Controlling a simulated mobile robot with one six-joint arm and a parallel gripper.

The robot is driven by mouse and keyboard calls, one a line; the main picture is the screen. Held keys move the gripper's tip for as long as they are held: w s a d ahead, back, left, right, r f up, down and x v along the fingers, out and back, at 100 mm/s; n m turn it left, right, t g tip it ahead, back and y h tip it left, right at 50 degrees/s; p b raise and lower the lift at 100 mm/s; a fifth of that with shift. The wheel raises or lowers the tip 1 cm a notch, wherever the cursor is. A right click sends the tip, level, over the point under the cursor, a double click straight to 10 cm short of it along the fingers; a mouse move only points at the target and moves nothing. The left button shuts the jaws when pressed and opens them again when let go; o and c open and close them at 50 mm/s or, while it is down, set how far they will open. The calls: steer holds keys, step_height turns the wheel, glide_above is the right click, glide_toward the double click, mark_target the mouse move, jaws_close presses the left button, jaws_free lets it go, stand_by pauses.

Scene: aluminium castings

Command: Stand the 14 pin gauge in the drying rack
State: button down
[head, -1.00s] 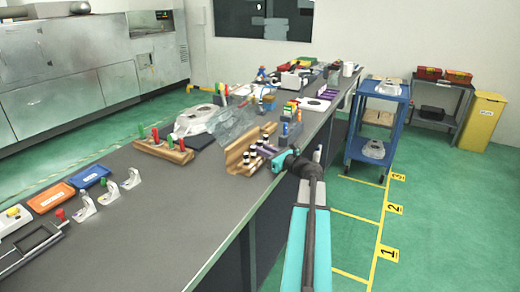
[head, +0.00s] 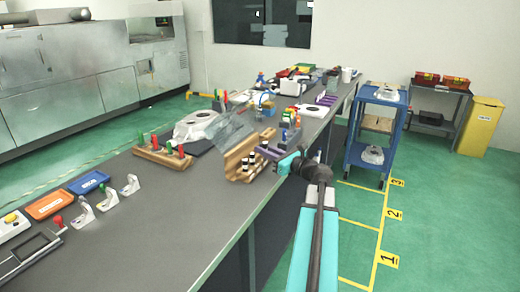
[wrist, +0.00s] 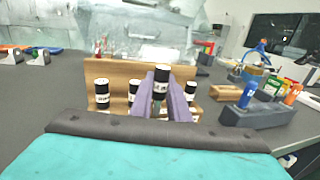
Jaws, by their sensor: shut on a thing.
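My gripper (wrist: 163,106), with purple-grey fingers, is shut on a black pin gauge with a white label (wrist: 161,80). It holds the gauge roughly upright in front of a wooden rack (wrist: 125,70). The label is too small to read. Several similar black-and-white gauges, one at the left (wrist: 102,92), stand in the rack. In the head view my gripper (head: 270,153) is beside the wooden rack (head: 237,150) at the bench's right edge. I cannot tell whether the held gauge touches the rack, or which rack is the drying rack.
A wooden holder with red and green handles (head: 163,152) and a clear plastic sheet (head: 232,132) lie to the left. A blue cart (head: 366,150) stands beyond the bench.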

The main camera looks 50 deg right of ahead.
steer(key=s, duration=0.3)
steer(key=s+a, duration=0.1)
steer(key=s, duration=0.2)
steer(key=s+a, duration=0.1)
steer(key=s, duration=0.2)
steer(key=shift+a+r, duration=0.25)
steer(key=shift+r, duration=0.15)
steer(key=s+b, duration=0.1)
steer(key=b, duration=0.1)
steer(key=s+b, duration=0.1)
steer(key=b, duration=0.2)
steer(key=shift+a, duration=0.25)
steer(key=shift+s+r, duration=0.1)
steer(key=shift+r, duration=0.05)
steer(key=shift+a, duration=0.1)
